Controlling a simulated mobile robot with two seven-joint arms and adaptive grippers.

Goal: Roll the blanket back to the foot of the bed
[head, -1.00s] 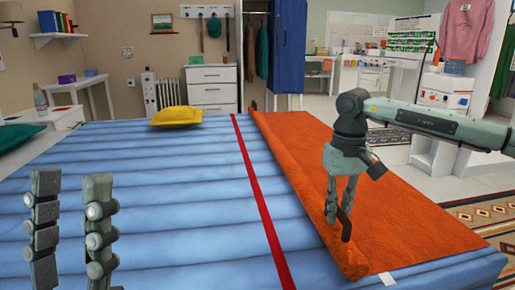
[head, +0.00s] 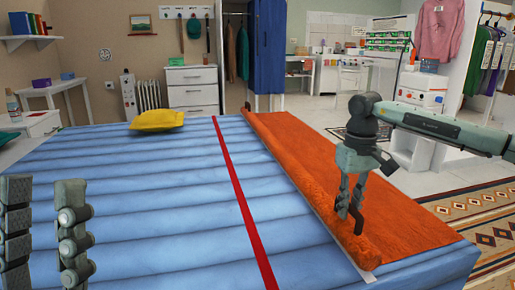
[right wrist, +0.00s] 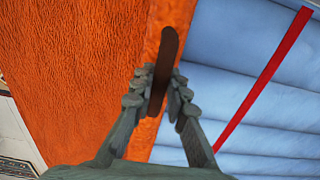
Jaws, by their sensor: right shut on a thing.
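The orange blanket (head: 365,190) lies over the right part of the blue bed (head: 160,200), with its left edge turned into a roll (head: 318,196). A dark brown handle (right wrist: 165,60) stands at the near end of the roll. My right gripper (head: 350,200) is shut on this handle; the right wrist view shows it between the fingers (right wrist: 158,92). A second dark handle (head: 247,106) shows at the far end of the roll. My left gripper (head: 43,190) is open and empty at the lower left, away from the blanket.
A red stripe (head: 240,195) runs along the bed left of the roll, and a thin white line (head: 368,276) shows beside the roll. A yellow cushion (head: 157,120) lies at the bed's far left. Patterned rugs (head: 485,215) cover the floor at right.

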